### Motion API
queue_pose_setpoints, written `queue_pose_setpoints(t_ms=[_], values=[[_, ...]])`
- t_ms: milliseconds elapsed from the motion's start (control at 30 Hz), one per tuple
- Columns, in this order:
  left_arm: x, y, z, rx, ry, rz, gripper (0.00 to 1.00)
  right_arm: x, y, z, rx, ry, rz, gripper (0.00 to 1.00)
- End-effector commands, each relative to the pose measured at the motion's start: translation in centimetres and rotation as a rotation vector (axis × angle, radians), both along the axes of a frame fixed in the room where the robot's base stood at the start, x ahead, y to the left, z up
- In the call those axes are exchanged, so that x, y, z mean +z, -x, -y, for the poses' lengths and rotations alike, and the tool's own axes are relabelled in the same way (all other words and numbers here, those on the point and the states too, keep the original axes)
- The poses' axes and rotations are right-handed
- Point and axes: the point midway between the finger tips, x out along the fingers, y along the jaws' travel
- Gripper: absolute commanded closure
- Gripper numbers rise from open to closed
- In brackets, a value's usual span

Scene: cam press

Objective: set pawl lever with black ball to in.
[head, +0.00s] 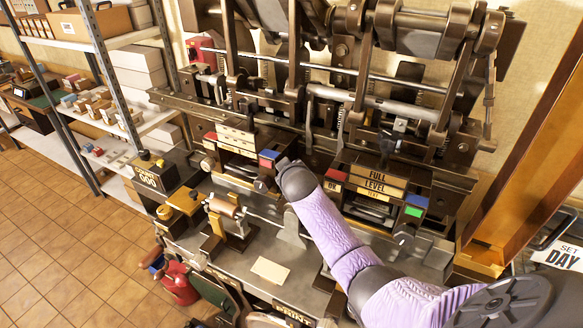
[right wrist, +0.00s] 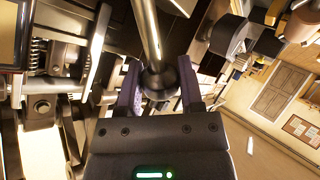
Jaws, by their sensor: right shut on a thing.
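In the right wrist view a black ball (right wrist: 159,82) sits at the end of a bright metal lever rod (right wrist: 147,30). My right gripper (right wrist: 160,76) is shut on this ball, with one dark finger on each side of it. In the head view my right arm reaches up from the lower right, and its wrist end is at the middle of the machine. There the arm hides the ball and most of the lever. Which end of its travel the lever is at cannot be told. My left gripper is in neither view.
The press (head: 340,100) has shafts, cams and rods behind the arm. A "FULL LEVEL" panel (head: 378,180) stands right of the arm. A counter box (head: 153,173) and a metal spool (head: 226,208) are at the left. An orange-brown frame (head: 535,130) bounds the right side.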

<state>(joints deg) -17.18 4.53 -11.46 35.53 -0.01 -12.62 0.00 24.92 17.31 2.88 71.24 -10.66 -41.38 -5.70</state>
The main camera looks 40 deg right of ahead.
Motion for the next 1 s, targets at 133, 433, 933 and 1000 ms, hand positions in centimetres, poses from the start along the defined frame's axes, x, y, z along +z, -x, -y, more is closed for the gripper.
queue_pose_setpoints(t_ms=[133,433,933,1000], values=[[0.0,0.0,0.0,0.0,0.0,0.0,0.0,0.0,0.0,0.0,0.0,0.005,-0.008,1.0],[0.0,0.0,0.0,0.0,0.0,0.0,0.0,-0.1,0.0,0.0,0.0,0.005,-0.009,0.5],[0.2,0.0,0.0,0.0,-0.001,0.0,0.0,0.2,0.3,-0.2,0.001,0.003,-0.008,0.19],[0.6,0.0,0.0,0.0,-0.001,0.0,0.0,0.7,1.0,-0.5,0.001,0.003,-0.007,0.19]])
